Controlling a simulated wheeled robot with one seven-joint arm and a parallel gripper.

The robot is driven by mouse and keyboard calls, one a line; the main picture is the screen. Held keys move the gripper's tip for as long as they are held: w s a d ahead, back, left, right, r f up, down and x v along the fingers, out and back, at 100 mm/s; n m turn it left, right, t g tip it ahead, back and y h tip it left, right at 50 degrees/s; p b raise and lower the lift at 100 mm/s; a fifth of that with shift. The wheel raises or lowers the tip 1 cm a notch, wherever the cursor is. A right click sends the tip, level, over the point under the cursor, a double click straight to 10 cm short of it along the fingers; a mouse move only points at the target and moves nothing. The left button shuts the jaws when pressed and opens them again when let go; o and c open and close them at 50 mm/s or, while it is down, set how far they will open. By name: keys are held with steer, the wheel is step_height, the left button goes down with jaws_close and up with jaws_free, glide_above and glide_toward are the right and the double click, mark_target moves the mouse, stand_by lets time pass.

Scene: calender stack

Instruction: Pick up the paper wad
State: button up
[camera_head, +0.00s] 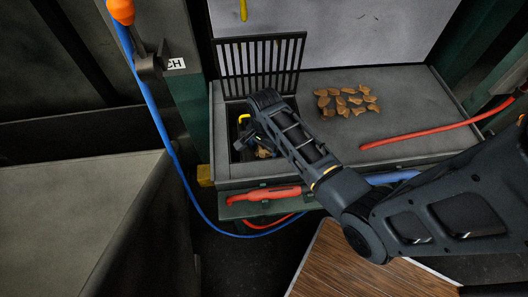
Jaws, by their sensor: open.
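A small tan, crumpled lump, which looks like the paper wad (264,153), lies in the dark recess at the left end of the grey bench. My gripper (254,144) reaches down into this recess from the upper right. It is open, with its jaws close above or beside the wad. The arm and gripper hide part of the wad, and I cannot tell whether they touch it.
A raised slatted grate (257,62) stands behind the recess. Several brown pieces (345,100) lie on the bench top (415,95). A red bar (425,134) lies on the right. A red tool (262,195) and a blue hose (172,130) are near the front and left.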

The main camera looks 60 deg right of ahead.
mark_target(264, 150)
steer(key=shift+c, duration=0.4)
steer(key=c, duration=0.7)
step_height(264, 150, up, 10)
